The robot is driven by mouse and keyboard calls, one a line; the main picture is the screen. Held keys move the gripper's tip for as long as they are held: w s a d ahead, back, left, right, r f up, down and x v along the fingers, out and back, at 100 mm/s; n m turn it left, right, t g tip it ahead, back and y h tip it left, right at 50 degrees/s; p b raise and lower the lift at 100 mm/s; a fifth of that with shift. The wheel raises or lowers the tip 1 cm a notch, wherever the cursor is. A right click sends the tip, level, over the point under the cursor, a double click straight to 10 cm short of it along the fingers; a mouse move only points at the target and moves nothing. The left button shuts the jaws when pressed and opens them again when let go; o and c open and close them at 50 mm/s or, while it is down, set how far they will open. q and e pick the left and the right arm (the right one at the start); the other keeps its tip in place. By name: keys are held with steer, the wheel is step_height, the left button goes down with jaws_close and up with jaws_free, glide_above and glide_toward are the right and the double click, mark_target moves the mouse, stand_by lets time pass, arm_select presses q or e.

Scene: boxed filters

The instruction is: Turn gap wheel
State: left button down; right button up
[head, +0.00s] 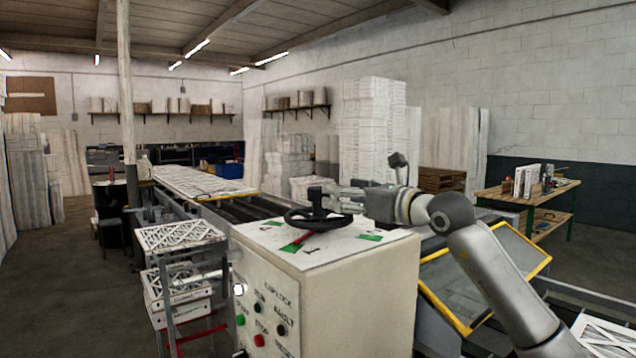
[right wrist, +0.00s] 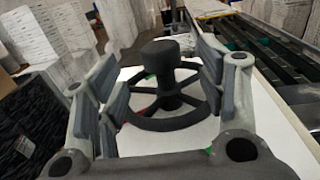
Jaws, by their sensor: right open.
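The black gap wheel (head: 296,221) lies flat on top of a cream control box (head: 345,259), with a hub and spokes. My right gripper (head: 326,198) reaches in from the right, just above the wheel. In the wrist view its fingers (right wrist: 163,88) are open, with the knob showing between them; I cannot tell whether either finger touches it. A red pointer (head: 297,241) and green marks (head: 370,237) lie on the box top. My left gripper is not in view.
The box front carries several buttons (head: 258,308). A yellow-edged guard panel (head: 470,285) stands right of the box, near my right arm. White-framed filters (head: 180,235) sit on a stand at left. A conveyor (head: 250,205) runs behind. Floor at far left is clear.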

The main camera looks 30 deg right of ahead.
mark_target(319, 187)
steer(key=w, duration=0.1)
steer(key=w+p, duration=0.1)
steer(key=w, duration=0.1)
steer(key=w+a+p, duration=0.1)
steer(key=w, duration=0.1)
steer(key=shift+w+r, duration=0.1)
steer(key=shift+w, duration=0.1)
steer(key=shift+w+a+p, duration=0.15)
steer(key=shift+w+p, duration=0.6)
steer(key=shift+w, duration=0.5)
steer(key=shift+w+f, duration=0.15)
steer(key=shift+f, duration=0.1)
steer(key=c, duration=1.4)
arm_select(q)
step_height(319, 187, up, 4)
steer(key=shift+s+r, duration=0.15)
